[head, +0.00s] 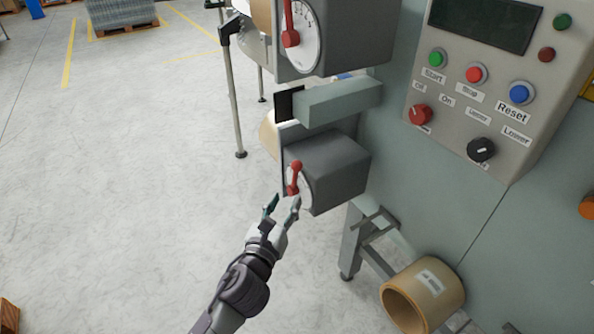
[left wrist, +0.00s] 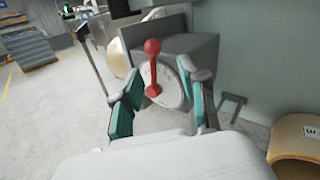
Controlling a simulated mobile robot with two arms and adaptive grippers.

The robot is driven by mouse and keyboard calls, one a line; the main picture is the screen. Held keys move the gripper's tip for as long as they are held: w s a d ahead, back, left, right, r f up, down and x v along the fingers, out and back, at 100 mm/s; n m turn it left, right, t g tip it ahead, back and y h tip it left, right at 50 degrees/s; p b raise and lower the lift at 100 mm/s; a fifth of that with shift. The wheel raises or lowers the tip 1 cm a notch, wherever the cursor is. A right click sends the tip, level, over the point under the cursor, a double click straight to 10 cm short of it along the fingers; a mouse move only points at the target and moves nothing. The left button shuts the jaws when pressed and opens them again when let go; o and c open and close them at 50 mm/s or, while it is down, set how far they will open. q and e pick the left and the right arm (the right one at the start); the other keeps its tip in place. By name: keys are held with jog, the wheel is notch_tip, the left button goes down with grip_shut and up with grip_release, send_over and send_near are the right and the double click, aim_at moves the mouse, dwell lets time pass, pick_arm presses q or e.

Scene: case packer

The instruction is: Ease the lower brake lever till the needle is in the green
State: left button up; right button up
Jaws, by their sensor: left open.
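The lower brake lever (head: 295,178) is red with a ball end. It sits on the round white dial face (head: 306,192) of the lower grey box (head: 335,165). In the left wrist view the lever (left wrist: 152,68) stands nearly upright between my fingers, with the dial (left wrist: 172,88) behind it. My left gripper (head: 283,204) is open just below and in front of the lever; it also shows in the left wrist view (left wrist: 160,98). I see no contact with the lever. The lower needle and any green band are too small to make out. My right gripper is not in view.
An upper grey box with a larger dial (head: 305,45) and red lever (head: 290,36) is above. A control panel (head: 490,70) with buttons is at the right. A cardboard roll (head: 440,285) lies below.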

aim_at(295, 169)
pick_arm(q)
jog(key=w, duration=0.4)
jog(key=w+d+m+y, duration=0.1)
jog(key=w, duration=0.4)
jog(key=w+m, duration=0.1)
jog(key=w, duration=0.3)
jog(key=shift+w+d+y, duration=0.25)
jog(key=shift+d+y, duration=0.05)
jog(key=shift+d, duration=0.1)
grip_shut()
jog(key=shift+r, duration=0.1)
